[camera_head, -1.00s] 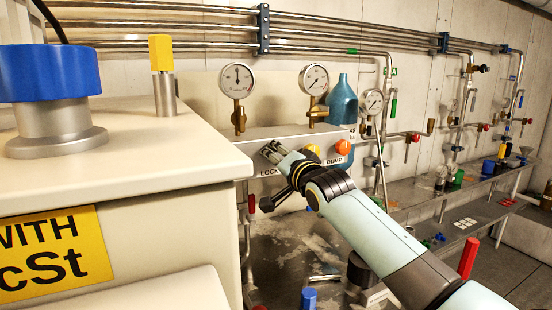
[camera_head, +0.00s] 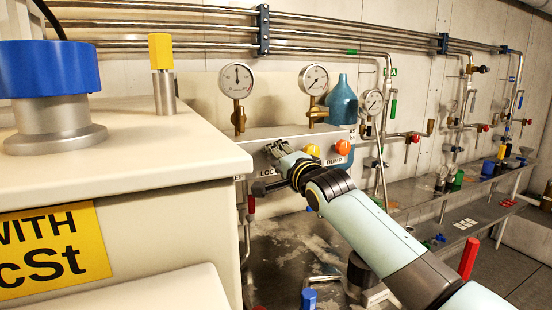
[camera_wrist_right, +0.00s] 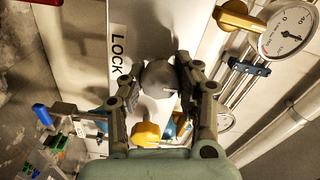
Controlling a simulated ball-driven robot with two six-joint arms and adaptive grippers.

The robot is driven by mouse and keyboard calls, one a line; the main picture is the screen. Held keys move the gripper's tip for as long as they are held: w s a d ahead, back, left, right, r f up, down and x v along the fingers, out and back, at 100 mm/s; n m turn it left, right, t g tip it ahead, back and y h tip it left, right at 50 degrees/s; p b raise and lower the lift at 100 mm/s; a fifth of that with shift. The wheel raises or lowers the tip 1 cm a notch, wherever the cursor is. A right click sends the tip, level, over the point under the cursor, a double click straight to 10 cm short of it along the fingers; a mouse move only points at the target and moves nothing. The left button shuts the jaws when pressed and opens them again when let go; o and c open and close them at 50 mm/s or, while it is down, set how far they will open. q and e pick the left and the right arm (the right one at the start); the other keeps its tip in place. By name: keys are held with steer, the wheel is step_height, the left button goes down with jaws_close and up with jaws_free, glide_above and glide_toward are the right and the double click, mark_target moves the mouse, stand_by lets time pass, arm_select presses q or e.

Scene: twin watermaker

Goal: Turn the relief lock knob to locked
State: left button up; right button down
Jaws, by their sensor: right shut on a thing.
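The relief lock knob is a round grey knob (camera_wrist_right: 160,78) beside a white label reading "LOCK" (camera_wrist_right: 117,52) in the right wrist view. My right gripper (camera_wrist_right: 161,72) is shut on it, with one finger on each side. In the head view my right gripper (camera_head: 277,151) is at the front of the panel above its "LOCK" label (camera_head: 267,173), and it hides the knob. The knob's exact turn angle is hard to read. My left gripper is not in view.
A yellow knob (camera_head: 312,150) and an orange knob (camera_head: 343,147) sit just right of my gripper on the panel. Gauges (camera_head: 236,81) stand above. A pale cabinet (camera_head: 140,150) fills the left, close to the panel. A blue bottle (camera_head: 342,100) stands behind.

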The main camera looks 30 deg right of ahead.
steer(key=c, duration=0.9)
jaws_free()
steer(key=s, duration=1.2)
steer(key=shift+a, duration=0.3)
